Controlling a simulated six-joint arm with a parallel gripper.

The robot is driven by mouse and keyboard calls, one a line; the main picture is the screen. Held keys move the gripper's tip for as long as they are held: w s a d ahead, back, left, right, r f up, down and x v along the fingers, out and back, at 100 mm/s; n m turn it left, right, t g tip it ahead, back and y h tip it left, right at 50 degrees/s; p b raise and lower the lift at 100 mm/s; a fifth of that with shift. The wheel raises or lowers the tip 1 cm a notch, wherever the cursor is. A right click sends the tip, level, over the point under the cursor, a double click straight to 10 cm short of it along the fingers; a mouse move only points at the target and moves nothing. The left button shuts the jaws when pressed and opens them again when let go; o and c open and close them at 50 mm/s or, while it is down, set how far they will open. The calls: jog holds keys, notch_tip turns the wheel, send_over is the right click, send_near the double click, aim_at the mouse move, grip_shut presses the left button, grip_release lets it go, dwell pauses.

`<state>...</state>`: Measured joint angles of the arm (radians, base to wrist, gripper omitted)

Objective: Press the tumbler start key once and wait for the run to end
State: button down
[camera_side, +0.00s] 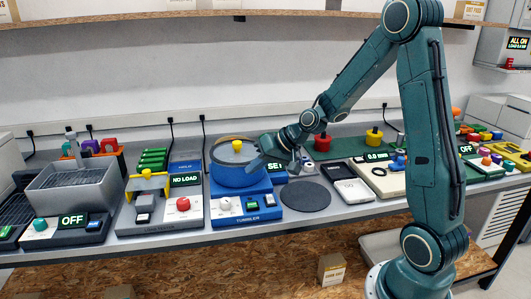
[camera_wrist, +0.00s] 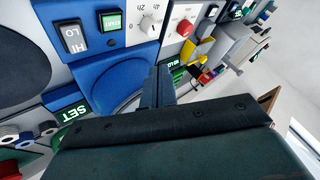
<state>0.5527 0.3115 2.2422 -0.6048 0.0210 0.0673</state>
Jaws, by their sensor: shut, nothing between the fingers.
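The tumbler (camera_side: 238,177) is a blue machine with a round blue drum, a grey lid and a yellow knob. My gripper (camera_side: 262,158) is shut and empty, beside the drum's right side, apart from the key. Its fingers show in the wrist view (camera_wrist: 158,88).
A load tester (camera_side: 160,215) with a red button and a NO LOAD display stands left of the tumbler. The bench's front edge runs just below the tumbler.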

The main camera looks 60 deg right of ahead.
aim_at(256, 205)
jog(key=shift+f, duration=0.1)
jog(key=shift+f, duration=4.3)
jog(key=shift+f, duration=0.15)
jog(key=shift+f, duration=0.3)
jog(key=shift+f, duration=0.35)
jog(key=shift+r, duration=0.8)
dwell(0.4)
jog(key=shift+r, duration=2.5)
